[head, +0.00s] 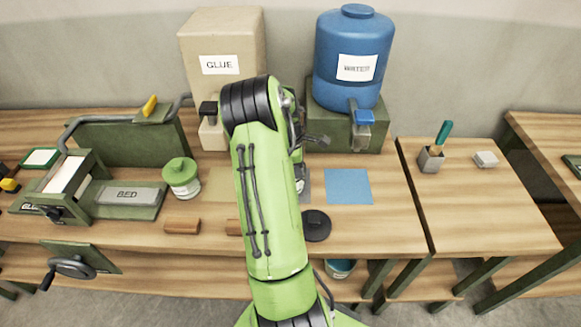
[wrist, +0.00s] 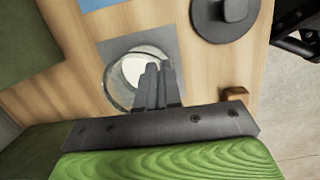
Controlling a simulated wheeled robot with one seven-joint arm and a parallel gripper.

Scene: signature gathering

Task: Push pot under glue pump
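In the wrist view an open round pot (wrist: 127,71) with a pale inside stands on a grey square mat (wrist: 108,47). My gripper (wrist: 158,68) has its two dark fingers together, with nothing seen between them. The fingers overlap the pot's near right rim in the picture; I cannot tell whether they touch it. The glue pump is a beige box labelled GLUE (head: 221,45) with a black tap (head: 208,108). A tan mat (head: 222,187) lies below it, partly hidden by my arm.
The blue water jug (head: 353,50) stands right of the glue box, above a blue mat (head: 348,187). A black lid (head: 316,226) lies near the front edge.

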